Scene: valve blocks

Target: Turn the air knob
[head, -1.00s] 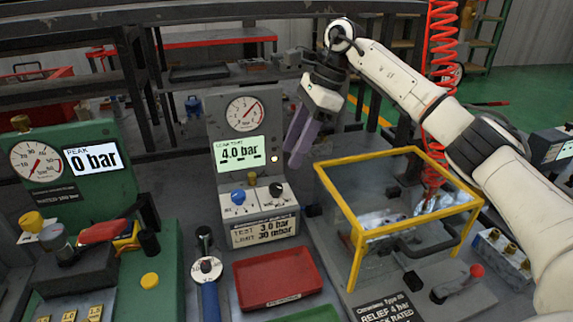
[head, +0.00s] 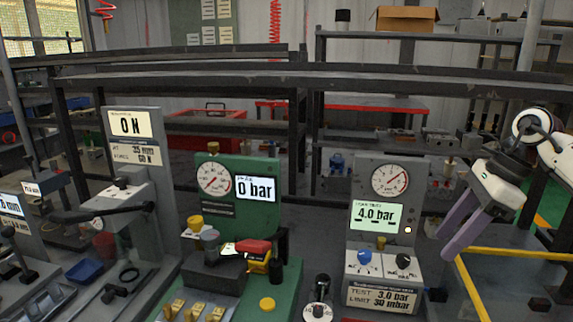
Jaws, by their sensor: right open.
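The grey test panel (head: 420,180) stands right of centre, with a round gauge (head: 390,179) and a lit display (head: 377,215) reading 4.0 bar. On its sloped lower face are a blue knob (head: 364,257) and a black knob (head: 403,260). Their lettering is too small for me to tell which is the air knob. My right gripper (head: 447,246) is open and empty, its purple fingers pointing down and left just right of the panel. It appears clear of both knobs. My left gripper is out of view.
A green stand (head: 262,215) reading 0 bar is left of the panel, with a red-handled part on its base. A yellow frame (head: 510,255) is at lower right, beneath my right arm. A grey force stand (head: 145,170) is further left. Dark shelving crosses behind.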

